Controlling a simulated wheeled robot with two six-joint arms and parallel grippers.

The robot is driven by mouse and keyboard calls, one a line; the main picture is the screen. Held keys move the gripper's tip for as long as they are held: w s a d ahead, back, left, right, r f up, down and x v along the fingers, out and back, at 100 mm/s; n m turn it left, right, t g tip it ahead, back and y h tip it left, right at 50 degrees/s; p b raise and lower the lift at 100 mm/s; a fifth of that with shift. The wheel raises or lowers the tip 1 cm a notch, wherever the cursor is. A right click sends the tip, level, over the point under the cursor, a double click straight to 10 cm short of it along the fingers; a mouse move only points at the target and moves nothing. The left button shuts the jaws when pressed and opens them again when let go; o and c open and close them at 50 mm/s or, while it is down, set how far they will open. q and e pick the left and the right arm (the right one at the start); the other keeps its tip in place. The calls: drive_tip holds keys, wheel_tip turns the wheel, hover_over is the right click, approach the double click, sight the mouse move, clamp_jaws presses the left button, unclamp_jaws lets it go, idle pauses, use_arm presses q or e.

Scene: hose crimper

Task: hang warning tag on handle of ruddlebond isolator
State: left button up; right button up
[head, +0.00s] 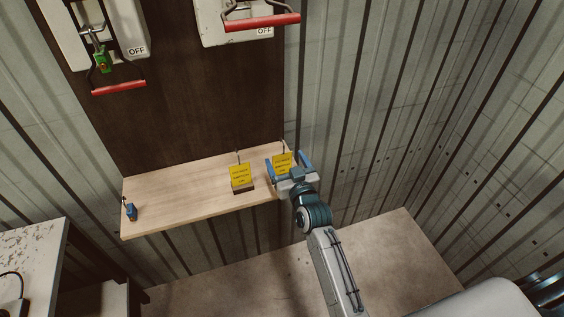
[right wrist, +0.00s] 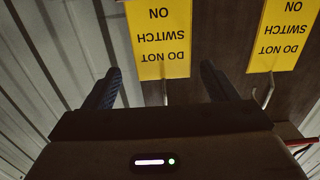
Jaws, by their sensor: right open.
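A yellow warning tag (head: 283,158) stands at the right end of the wooden shelf, with a thin hook above it. A second tag (head: 241,175) stands to its left on a dark block. Both show in the right wrist view, upside down: the nearer tag (right wrist: 160,38) and the other (right wrist: 277,36), reading "DO NOT SWITCH ON". My right gripper (head: 288,162) is open and empty at the right tag, fingers on either side of it in the picture; contact is unclear. Two isolators with red handles are on the panel: left (head: 119,88) and right (head: 262,22). I cannot read which is ruddlebond.
The left isolator carries a green padlock (head: 102,60); both bear "OFF" labels. A blue padlock (head: 130,211) is at the left end of the shelf (head: 185,200). A white-topped bench (head: 38,262) stands lower left. Corrugated walls enclose the right side.

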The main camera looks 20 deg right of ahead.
sight(282, 156)
drive_tip(key=w, duration=0.1)
drive_tip(key=w+p, duration=0.2)
drive_tip(key=shift+w+a+r, duration=0.25)
drive_tip(key=shift+w+f, duration=0.25)
drive_tip(key=shift+w, duration=0.35)
drive_tip(key=shift+s, duration=0.1)
drive_tip(key=shift+c, duration=0.7)
drive_tip(key=c, duration=0.9)
